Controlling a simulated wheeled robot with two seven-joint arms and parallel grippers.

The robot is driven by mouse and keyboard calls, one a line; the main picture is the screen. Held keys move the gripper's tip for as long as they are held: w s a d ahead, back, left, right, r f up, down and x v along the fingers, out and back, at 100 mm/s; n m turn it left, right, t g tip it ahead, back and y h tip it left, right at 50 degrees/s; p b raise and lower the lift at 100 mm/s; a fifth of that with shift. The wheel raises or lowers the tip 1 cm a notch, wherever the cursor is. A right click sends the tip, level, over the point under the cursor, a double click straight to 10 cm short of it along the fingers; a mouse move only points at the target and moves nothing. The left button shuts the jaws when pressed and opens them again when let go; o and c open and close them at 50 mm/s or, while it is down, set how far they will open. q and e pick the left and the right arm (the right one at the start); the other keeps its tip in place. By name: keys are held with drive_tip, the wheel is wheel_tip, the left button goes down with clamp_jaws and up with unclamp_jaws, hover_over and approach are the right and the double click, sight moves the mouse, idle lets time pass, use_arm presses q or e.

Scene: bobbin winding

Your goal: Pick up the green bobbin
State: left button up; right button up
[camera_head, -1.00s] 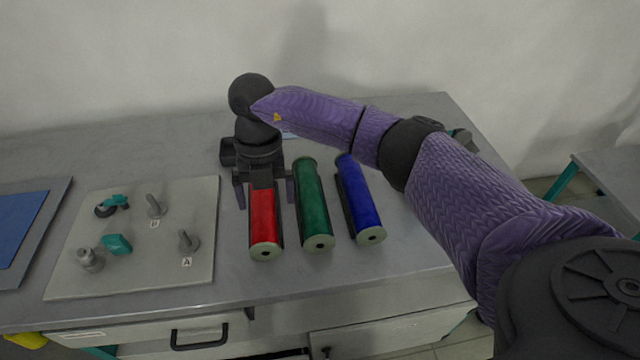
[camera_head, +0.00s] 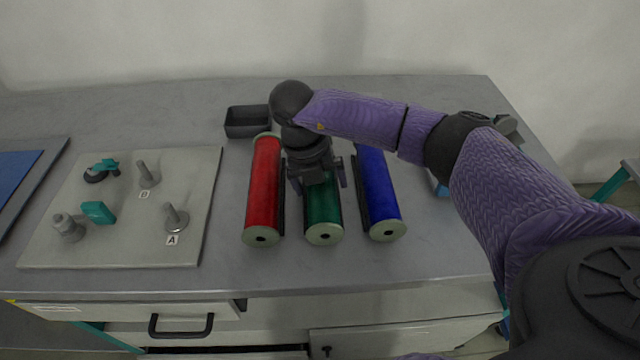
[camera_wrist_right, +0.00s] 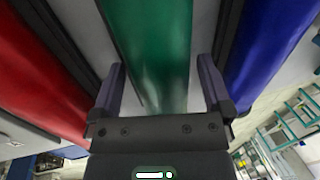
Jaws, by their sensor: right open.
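The green bobbin (camera_head: 323,217) lies on the table between the red bobbin (camera_head: 263,190) and the blue bobbin (camera_head: 380,195). My right gripper (camera_head: 319,186) is over its far half and hides that part in the head view. In the right wrist view, the green bobbin (camera_wrist_right: 150,50) runs between the two fingers of my right gripper (camera_wrist_right: 164,85). The fingers stand apart, one on each side of the bobbin, with visible gaps. Whether they reach down to its sides I cannot tell. My left gripper is not in view.
A grey board (camera_head: 120,235) with pegs marked A and B and teal parts stands left of the bobbins. A dark open box (camera_head: 247,122) is behind the red bobbin. The red and blue bobbins lie close on either side. The table front is clear.

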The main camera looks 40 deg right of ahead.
drive_tip(key=shift+r, duration=0.15)
drive_tip(key=c, duration=1.3)
